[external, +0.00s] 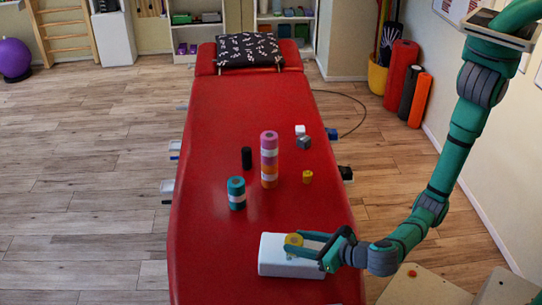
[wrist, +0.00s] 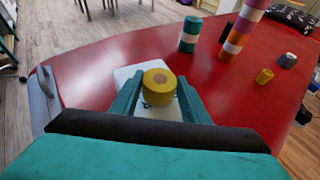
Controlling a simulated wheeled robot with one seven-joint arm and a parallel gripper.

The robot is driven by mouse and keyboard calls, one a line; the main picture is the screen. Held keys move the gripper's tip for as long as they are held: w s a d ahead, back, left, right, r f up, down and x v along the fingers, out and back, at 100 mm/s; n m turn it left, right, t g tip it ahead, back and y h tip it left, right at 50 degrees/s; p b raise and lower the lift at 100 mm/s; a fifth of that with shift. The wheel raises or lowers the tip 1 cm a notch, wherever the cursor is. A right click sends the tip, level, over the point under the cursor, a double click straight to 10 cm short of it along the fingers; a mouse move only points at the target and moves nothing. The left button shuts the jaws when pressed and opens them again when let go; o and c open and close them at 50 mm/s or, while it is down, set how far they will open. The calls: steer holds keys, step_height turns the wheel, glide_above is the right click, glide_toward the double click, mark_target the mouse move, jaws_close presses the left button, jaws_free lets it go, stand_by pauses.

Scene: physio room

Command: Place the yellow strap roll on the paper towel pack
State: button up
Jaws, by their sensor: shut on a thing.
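The yellow strap roll (external: 293,240) is between the fingers of my gripper (external: 306,245), which is shut on it. In the wrist view the roll (wrist: 159,85) shows its round end with a brown centre, between the two teal fingers (wrist: 159,98). The white paper towel pack (external: 270,262) lies on the near part of the red table, directly below the roll; it also shows in the wrist view (wrist: 124,76). I cannot tell whether the roll touches the pack's top.
On the red treatment table (external: 215,255) stand a teal-and-white roll (external: 236,193), a tall multicoloured stack (external: 269,160), a black cylinder (external: 247,158), a small yellow cylinder (external: 307,177) and small blocks (external: 303,142). A patterned pillow (external: 248,50) lies at the far end.

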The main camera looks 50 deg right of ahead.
steer(key=o, duration=1)
steer(key=shift+f, duration=0.1)
steer(key=shift+s+r, duration=0.3)
steer(key=v, duration=1.1)
steer(key=shift+s+r, duration=0.1)
steer(key=shift+s, duration=0.05)
